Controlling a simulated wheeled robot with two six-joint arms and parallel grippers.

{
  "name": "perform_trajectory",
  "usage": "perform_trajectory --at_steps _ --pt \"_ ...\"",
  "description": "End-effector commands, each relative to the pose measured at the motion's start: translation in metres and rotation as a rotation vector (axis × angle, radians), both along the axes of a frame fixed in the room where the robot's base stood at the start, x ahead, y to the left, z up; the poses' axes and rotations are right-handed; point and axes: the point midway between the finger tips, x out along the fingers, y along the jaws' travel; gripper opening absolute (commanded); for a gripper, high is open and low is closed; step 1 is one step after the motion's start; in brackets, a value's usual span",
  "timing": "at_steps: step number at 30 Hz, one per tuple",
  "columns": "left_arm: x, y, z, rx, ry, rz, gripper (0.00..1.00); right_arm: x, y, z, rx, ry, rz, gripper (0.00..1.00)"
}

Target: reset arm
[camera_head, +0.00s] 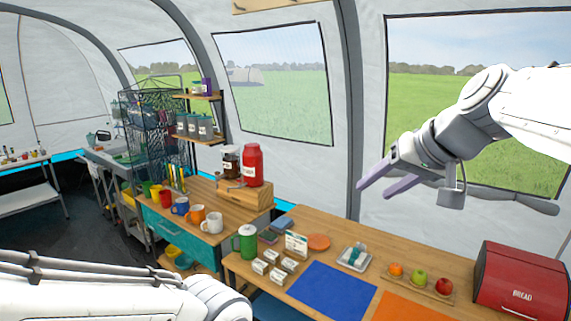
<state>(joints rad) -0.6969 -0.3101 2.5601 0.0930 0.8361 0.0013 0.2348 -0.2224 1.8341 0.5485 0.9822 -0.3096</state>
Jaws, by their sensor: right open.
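My right gripper (377,185) is raised in the air above the right table, in front of the tent wall between two windows. Its fingers are open, point to the left, and hold nothing that shows. My right arm comes in from the right edge. My left arm crosses the lower left of the picture in white links. The left gripper is not visible.
The wooden table (358,281) below holds a blue mat (331,289), an orange mat (405,307), a fruit board (445,289), a red bread box (521,280) and a green pot (245,242). Mugs and a red canister (252,166) stand on the drawer counter at left.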

Motion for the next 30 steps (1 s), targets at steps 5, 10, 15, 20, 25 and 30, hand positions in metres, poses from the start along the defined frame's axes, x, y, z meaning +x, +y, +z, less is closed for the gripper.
perform_trajectory --at_steps 5,10,15,20,25,30 --pt "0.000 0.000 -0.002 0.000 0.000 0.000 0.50 -0.062 0.089 -0.096 -0.087 0.213 0.236 0.55" --pt "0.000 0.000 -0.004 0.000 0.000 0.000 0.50 -0.147 0.133 -0.175 -0.243 0.375 0.465 0.55" --pt "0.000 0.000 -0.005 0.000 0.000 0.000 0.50 -0.215 0.135 -0.226 -0.396 0.456 0.640 0.55" --pt "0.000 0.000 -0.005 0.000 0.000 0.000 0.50 -0.242 0.131 -0.246 -0.471 0.481 0.717 0.55" --pt "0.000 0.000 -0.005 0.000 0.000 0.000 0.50 -0.246 0.129 -0.248 -0.483 0.486 0.727 0.55" --pt "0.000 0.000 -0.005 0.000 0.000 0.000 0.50 -0.246 0.129 -0.248 -0.481 0.486 0.726 0.55"
